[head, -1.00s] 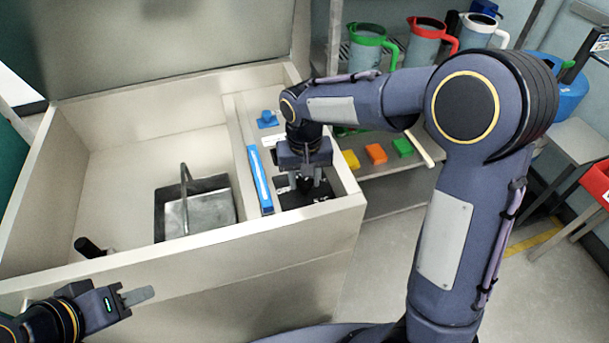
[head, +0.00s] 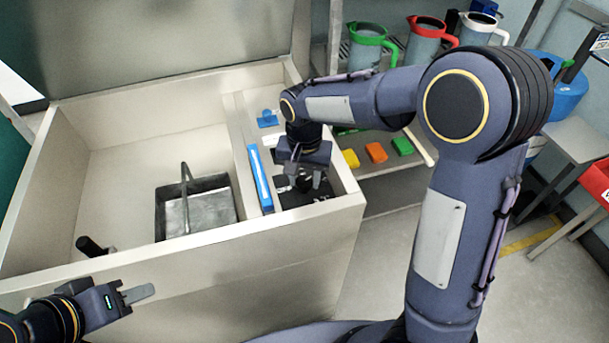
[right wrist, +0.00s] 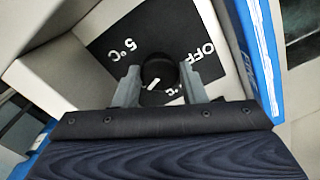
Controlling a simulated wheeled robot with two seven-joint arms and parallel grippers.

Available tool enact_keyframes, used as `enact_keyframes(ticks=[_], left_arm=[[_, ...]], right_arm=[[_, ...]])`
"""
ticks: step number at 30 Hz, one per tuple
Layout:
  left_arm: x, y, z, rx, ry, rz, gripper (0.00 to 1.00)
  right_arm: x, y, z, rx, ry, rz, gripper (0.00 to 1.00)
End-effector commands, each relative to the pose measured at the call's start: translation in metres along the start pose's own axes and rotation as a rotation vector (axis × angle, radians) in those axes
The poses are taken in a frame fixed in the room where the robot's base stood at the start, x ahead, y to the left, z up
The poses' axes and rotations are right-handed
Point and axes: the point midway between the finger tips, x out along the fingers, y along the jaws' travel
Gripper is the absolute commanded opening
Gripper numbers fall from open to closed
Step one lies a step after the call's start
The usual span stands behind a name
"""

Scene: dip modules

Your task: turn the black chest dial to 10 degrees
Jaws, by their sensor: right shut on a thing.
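The black dial (right wrist: 158,72) sits on a black plate (right wrist: 110,35) with white lettering in the right wrist view. "5 °C" and "OFF" can be read; another mark is mostly hidden by the gripper. A short white line shows on the dial's near edge. My right gripper (right wrist: 160,84) points down at the plate with a finger on each side of the dial, shut on it. In the head view the dial (head: 304,183) shows small and dark between the fingers of my right gripper (head: 305,182). My left gripper (head: 140,293) is in front of the chest, away from the dial; its fingers overlap in view.
The open chest (head: 190,245) holds a metal bin (head: 165,215) with a handle. A blue strip (head: 260,180) stands beside the plate, and a blue knob (head: 267,119) is behind. Coloured blocks (head: 376,152) and jugs (head: 425,45) are on shelves at right.

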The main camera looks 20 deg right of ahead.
Motion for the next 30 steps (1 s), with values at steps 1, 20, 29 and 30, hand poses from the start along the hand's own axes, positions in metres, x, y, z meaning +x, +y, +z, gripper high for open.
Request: enact_keyframes(ticks=[1,20,29,30], left_arm=[[0.0,0.0,0.0,0.0,0.0,0.0,0.36],[0.0,0.0,0.0,0.0,0.0,0.0,0.36],[-0.002,0.001,-0.001,0.0,0.0,0.0,0.36],[-0.002,0.001,-0.001,0.0,0.0,0.0,0.36]], right_arm=[[-0.001,-0.001,-0.001,0.0,0.004,-0.003,0.15],[-0.008,-0.001,-0.001,-0.002,0.003,-0.003,0.59],[-0.058,-0.001,-0.001,-0.002,0.005,-0.005,0.59],[-0.063,-0.001,-0.001,-0.002,0.004,-0.005,0.59]])
